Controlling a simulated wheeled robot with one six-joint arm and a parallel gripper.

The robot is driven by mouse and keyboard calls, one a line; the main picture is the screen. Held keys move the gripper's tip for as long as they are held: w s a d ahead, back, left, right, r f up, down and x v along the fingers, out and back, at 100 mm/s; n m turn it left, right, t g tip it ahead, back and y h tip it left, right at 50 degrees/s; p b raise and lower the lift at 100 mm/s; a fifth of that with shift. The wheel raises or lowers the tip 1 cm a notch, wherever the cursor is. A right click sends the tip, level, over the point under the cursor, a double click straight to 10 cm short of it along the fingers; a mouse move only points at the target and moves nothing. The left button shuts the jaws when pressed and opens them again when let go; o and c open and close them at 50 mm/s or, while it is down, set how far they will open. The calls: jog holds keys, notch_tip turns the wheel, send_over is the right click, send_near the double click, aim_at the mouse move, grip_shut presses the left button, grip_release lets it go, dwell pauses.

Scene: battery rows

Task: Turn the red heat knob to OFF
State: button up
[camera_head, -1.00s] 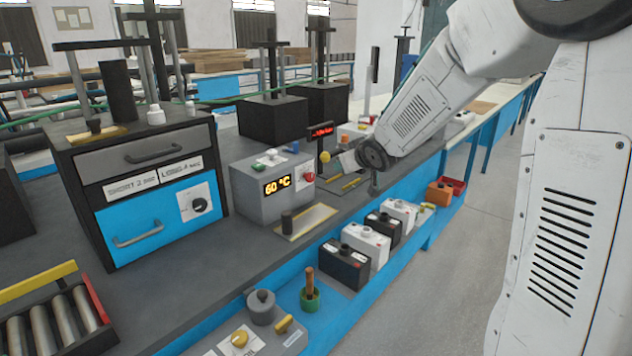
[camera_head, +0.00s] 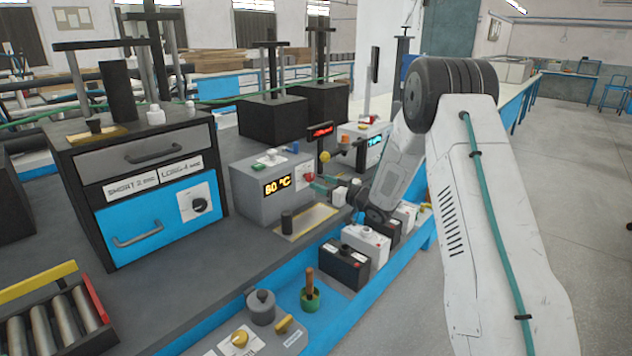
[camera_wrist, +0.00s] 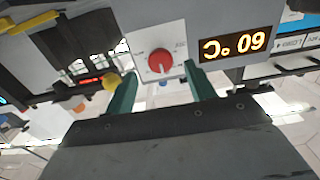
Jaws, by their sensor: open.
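The red heat knob (camera_wrist: 161,61) is on a white dial plate on the front of the grey heater box (camera_head: 262,207). It also shows in the head view (camera_head: 309,177), partly behind my gripper. The lit display (camera_wrist: 236,45) beside it reads 60 °C, upside down in the wrist view. A pale pointer mark on the knob points toward the picture's bottom there. My gripper (camera_wrist: 160,70) is open, its two green fingers to the left and right of the knob. It also shows in the head view (camera_head: 319,183). Whether the fingers touch the knob I cannot tell.
A small red-lit sign on a post (camera_head: 321,131) and a yellow ball-shaped knob (camera_head: 325,157) stand close by the box. Several batteries (camera_head: 343,266) line the lower shelf beneath my arm.

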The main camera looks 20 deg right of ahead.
aim_at(312, 178)
jog(key=shift+x, duration=1.85)
jog(key=c, duration=1)
jog(key=shift+o, duration=0.2)
